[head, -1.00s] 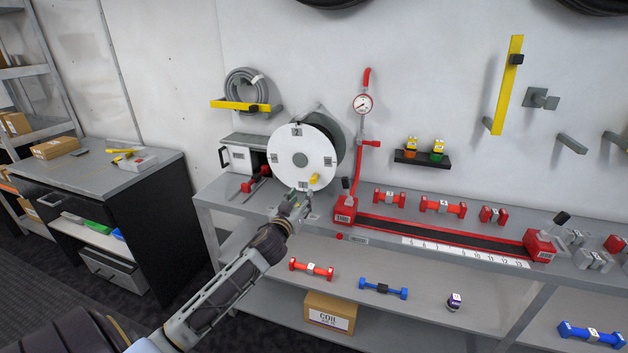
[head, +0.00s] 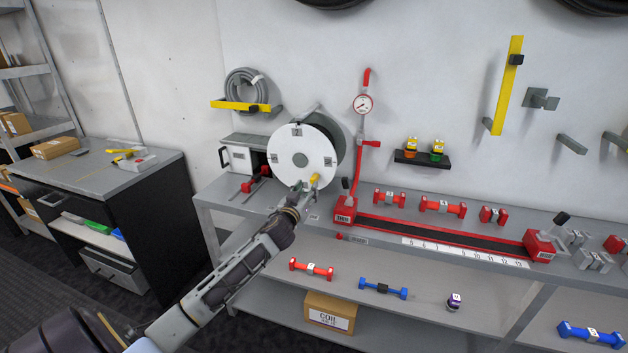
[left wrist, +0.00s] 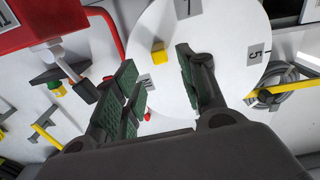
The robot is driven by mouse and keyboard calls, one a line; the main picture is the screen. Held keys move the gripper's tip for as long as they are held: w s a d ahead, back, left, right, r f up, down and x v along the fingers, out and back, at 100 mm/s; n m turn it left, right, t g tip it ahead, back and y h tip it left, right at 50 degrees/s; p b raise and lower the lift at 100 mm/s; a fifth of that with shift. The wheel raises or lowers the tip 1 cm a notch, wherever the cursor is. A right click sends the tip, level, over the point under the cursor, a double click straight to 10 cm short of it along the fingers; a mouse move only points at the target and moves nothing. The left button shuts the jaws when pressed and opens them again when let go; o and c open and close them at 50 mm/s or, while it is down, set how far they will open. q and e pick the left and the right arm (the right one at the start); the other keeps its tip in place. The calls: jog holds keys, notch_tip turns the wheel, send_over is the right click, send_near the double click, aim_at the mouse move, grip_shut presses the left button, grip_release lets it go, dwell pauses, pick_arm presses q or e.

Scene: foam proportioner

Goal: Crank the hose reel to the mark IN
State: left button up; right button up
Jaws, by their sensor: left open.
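The hose reel (head: 318,147) stands at the back left of the bench, its white disc facing me with small grey labels around its rim. I cannot tell which label is the mark IN. The yellow crank handle (head: 315,179) sticks out low on the disc, right of its centre. My left gripper (head: 301,188) is open just left of and below the handle. In the left wrist view the handle (left wrist: 158,52) shows beyond the gap between the green-padded fingertips (left wrist: 156,64), with nothing visibly held. My right gripper is out of view.
A red base with a lever (head: 345,208) stands on the bench just right of my left gripper. A red pipe with a gauge (head: 363,104) rises behind it. Red-handled tools (head: 256,180) lie left of the reel. A coiled hose (head: 246,88) hangs above.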

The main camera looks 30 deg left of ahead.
aim_at(312, 181)
pick_arm(q)
jog(key=shift+x, duration=4.2)
jog(key=shift+c, duration=0.3)
grip_shut()
